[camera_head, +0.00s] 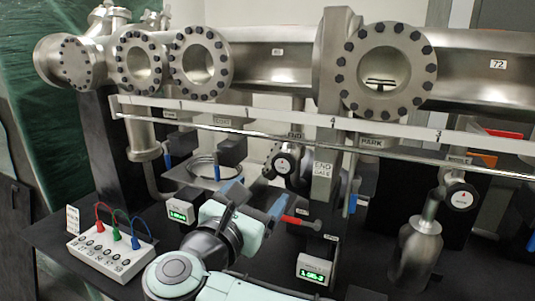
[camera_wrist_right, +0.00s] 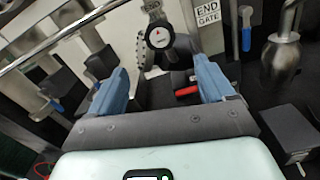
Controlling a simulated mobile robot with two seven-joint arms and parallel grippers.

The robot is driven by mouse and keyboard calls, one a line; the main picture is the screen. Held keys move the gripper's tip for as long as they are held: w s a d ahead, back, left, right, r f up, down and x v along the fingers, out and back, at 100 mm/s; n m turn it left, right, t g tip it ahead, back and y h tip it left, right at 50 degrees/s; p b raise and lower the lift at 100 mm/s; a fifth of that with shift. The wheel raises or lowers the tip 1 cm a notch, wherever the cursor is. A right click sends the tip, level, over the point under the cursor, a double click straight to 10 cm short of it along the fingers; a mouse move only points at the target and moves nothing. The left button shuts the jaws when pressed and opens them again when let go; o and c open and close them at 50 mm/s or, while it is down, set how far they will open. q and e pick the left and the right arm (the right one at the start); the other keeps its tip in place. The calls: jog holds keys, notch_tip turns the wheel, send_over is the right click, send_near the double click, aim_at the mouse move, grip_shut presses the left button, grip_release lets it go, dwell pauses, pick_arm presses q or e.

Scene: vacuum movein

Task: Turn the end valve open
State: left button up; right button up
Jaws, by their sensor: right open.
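A small END label (camera_head: 295,133) sits above a round dial with a red mark (camera_head: 285,163); the dial also shows in the right wrist view (camera_wrist_right: 158,36). A red lever handle (camera_head: 298,221) lies below the dial, in front of the END GATE post (camera_head: 322,171). My right gripper (camera_head: 254,198) is open, with its blue fingers spread and nothing held. In the right wrist view the red handle (camera_wrist_right: 187,91) appears between the fingers, nearer the right one; contact cannot be told. The handle's far end and pivot are partly hidden. My left gripper is not in view.
A long rail (camera_head: 220,120) crosses above the black bench. A white socket box (camera_head: 110,250) with coloured leads stands at left. Green displays (camera_head: 180,210) and (camera_head: 315,271) flank my right arm. A metal bottle-shaped fitting (camera_head: 416,250) stands at right. Blue levers (camera_head: 352,203) hang nearby.

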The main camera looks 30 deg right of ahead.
aim_at(282, 168)
jog(key=p+x, duration=0.2)
jog(key=x, duration=1.1)
jog(key=shift+w+d, duration=0.1)
jog(key=c, duration=1)
